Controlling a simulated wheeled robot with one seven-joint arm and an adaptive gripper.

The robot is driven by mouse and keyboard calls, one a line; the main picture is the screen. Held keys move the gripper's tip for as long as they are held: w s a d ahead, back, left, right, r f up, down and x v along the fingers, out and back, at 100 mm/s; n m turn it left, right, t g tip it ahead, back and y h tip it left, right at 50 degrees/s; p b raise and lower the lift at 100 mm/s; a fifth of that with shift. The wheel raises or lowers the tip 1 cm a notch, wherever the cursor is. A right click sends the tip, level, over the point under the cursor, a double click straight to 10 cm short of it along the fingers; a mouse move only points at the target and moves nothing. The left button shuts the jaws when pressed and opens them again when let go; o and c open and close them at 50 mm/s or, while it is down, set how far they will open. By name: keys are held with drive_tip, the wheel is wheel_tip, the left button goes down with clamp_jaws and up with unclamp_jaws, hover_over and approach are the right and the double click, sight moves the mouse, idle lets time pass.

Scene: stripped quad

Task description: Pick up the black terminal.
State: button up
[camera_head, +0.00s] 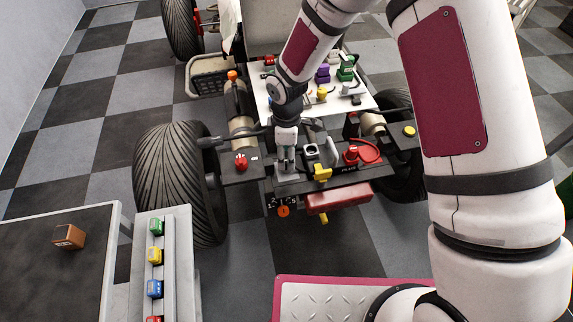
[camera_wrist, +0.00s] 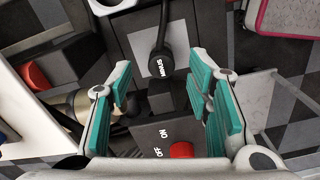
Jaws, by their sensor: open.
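The black terminal (camera_wrist: 160,64), marked MINUS, shows in the wrist view just beyond the open fingertips and near the middle of the gap. My gripper (camera_wrist: 162,92) is open, with teal pads on both sides and nothing held. In the head view my gripper (camera_head: 286,158) points down over the dark front panel of the vehicle and hides what lies under it, so I cannot make out the terminal there. I cannot tell whether the fingers touch it.
A red knob (camera_wrist: 181,149) by ON/OFF lettering sits close below the fingers; it is left of my gripper in the head view (camera_head: 241,161). A red terminal with a red cable (camera_head: 354,155) and a yellow part (camera_head: 322,173) stand to the right. Large tyres (camera_head: 178,182) flank the panel.

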sight(286, 160)
wheel_tip(286, 160, down, 4)
drive_tip(key=shift+s+r, duration=0.1)
drive_tip(key=shift+r, duration=0.15)
clamp_jaws()
drive_tip(key=shift+r, duration=0.15)
wheel_tip(286, 160, up, 4)
drive_tip(key=shift+f, duration=0.15)
drive_tip(key=s+r, duration=0.1)
drive_tip(key=s, duration=1.5)
drive_tip(key=shift+a+p, duration=0.2)
drive_tip(key=shift+p, duration=0.1)
drive_tip(key=shift+r, duration=0.1)
wheel_tip(286, 160, up, 7)
drive_tip(key=p, duration=0.5)
drive_tip(key=shift+p, duration=0.3)
